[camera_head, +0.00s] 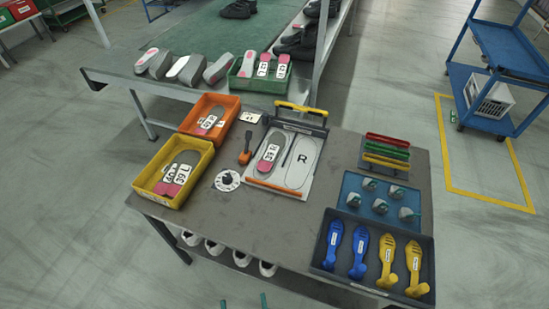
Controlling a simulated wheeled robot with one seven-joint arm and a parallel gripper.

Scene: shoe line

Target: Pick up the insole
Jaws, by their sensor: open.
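Several grey insoles with pink heels and white labels are in view. One insole (270,153) lies in the left outline of a white board; the right outline, marked R (301,160), is bare. Insoles (180,168) lie in the yellow bin (148,191), and more (212,118) in the orange bin (190,121). Others (264,66) stand in the green bin (258,86) at the back. Two teal fingertips of my gripper (243,302) show at the bottom edge, apart with nothing between them, well short of the insoles. The rest of my gripper is out of frame.
A dark tray (326,265) with blue and yellow shoe-shaped tools fills the table's front right. A blue tray of grey pieces (350,185) sits behind it. A white dial (227,180) and an orange-handled tool (245,157) lie left of the board. The table's front middle is clear.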

